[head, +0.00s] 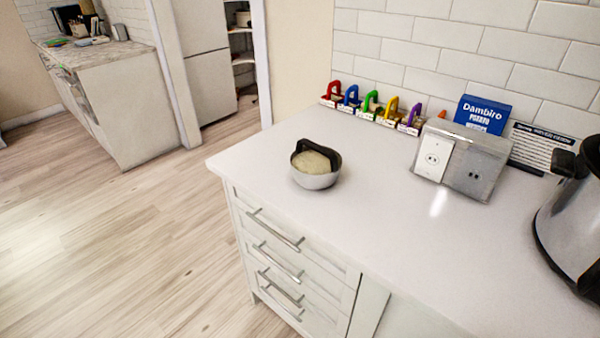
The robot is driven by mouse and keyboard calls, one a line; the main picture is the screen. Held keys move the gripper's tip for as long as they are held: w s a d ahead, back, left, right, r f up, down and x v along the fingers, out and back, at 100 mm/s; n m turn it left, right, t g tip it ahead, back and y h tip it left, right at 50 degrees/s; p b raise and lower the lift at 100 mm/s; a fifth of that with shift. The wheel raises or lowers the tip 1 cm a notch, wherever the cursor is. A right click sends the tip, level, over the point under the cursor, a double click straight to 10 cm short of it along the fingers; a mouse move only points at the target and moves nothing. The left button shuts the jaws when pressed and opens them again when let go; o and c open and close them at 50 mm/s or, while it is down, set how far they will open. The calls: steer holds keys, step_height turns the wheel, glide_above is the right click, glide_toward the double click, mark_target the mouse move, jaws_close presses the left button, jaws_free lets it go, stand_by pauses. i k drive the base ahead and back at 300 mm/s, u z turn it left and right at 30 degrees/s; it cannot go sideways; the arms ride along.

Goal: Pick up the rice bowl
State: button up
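The rice bowl (314,181) stands upright on the white countertop, near its left end. It is a silvery round bowl with pale, rice-like contents and a dark, arched handle-like piece over its far side. Nothing touches it apart from the counter. My gripper is not in the head view.
The white countertop (385,225) is clear around the bowl. Several coloured handled items (371,104) line the wall. Behind right are a metal outlet box (468,167), a blue Dambiro box (483,113) and a black-and-white box (540,147). A metal kettle-like appliance (575,225) stands at right.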

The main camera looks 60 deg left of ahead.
mark_target(314, 166)
steer(key=u, duration=0.1)
steer(key=k, duration=0.15)
steer(key=u, duration=0.8)
steer(key=i, duration=0.55)
steer(key=z, duration=0.85)
